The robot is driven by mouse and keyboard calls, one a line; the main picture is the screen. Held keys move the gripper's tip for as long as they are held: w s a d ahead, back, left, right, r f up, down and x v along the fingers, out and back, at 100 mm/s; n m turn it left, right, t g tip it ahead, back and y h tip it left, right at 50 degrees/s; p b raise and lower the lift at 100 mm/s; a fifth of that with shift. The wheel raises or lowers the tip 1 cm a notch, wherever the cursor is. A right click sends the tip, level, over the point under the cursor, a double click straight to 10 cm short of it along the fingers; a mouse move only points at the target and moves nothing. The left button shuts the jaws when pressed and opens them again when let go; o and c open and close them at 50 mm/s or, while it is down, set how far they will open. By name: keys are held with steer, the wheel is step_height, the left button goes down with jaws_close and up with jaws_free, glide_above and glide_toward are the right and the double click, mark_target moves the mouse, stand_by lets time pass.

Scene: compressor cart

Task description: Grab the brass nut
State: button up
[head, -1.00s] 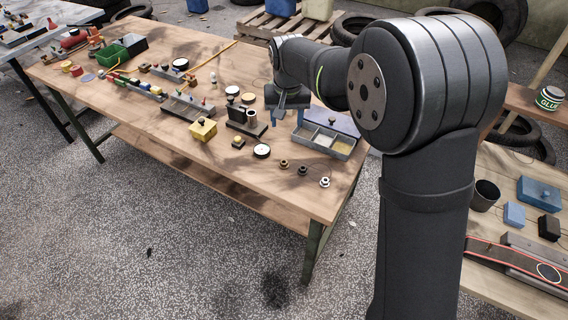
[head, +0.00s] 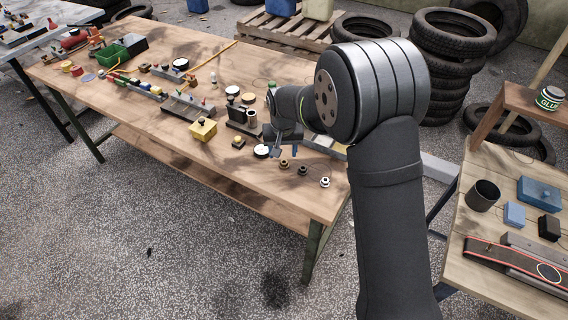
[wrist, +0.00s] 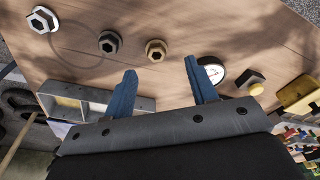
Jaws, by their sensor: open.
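The brass nut (head: 284,163) sits near the front right edge of the wooden workbench, left of a dark nut (head: 303,170) and a pale steel nut (head: 325,182). In the wrist view the brass nut (wrist: 156,50) lies flat, just beyond the gap between the blue fingertips. The dark nut (wrist: 110,42) and the steel nut (wrist: 42,19) are to its left. My gripper (head: 283,150) is over the bench just behind the brass nut. Its fingers (wrist: 160,66) are apart with nothing between them.
A round white-faced gauge (wrist: 213,72) lies right beside the right finger; it also shows in the head view (head: 262,151). A grey divided tray (wrist: 145,104) lies behind the left finger. A yellow block (head: 203,130) stands farther left. Bare wood lies in front of the nuts.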

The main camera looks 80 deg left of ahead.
mark_target(284, 162)
steer(key=f, duration=0.4)
steer(key=shift+w+f, duration=0.15)
steer(key=shift+w, duration=0.05)
steer(key=c, duration=1.1)
steer(key=shift+o, duration=0.2)
